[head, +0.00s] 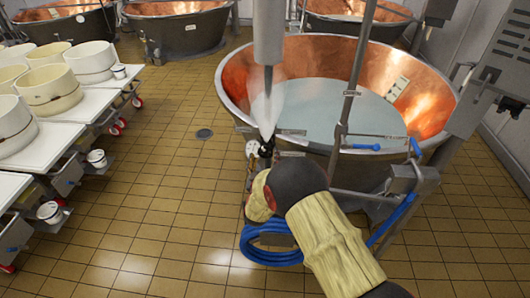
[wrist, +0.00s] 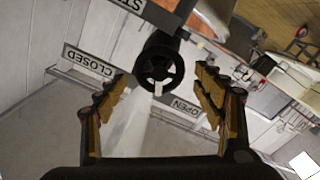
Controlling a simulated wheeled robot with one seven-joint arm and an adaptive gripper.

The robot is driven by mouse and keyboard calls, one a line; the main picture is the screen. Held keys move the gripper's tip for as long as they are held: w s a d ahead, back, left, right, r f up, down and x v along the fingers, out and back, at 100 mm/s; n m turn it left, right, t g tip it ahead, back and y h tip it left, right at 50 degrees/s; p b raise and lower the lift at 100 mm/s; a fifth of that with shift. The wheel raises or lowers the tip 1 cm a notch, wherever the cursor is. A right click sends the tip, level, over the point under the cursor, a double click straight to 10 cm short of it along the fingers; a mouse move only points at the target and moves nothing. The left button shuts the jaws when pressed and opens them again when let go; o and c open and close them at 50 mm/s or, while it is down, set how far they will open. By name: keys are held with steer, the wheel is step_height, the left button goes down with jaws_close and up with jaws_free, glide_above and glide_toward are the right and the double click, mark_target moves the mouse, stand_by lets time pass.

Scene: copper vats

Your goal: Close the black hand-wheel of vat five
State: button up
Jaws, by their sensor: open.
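The black hand-wheel (wrist: 161,68) shows between my fingers in the wrist view, on the end of a dark stem. In the head view the hand-wheel (head: 266,149) is a small dark shape at the near rim of the copper-lined vat (head: 240,85). My gripper (wrist: 160,88) is open, one finger to each side of the wheel; I cannot tell whether either touches it. A CLOSED plate (wrist: 90,63) lies left of the wheel and an OPEN plate (wrist: 183,105) lower right. In the head view my arm hides most of the gripper. No vat number is legible.
A white plume (head: 267,105) shows beside the wheel under a grey vertical pipe (head: 268,35). A coiled blue hose (head: 268,250) hangs below the vat. Tables with white moulds (head: 50,88) stand left.

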mark_target(265, 153)
steer(key=shift+w, duration=1.6)
steer(key=shift+d, duration=0.1)
steer(key=shift+c, duration=0.7)
steer(key=c, duration=1)
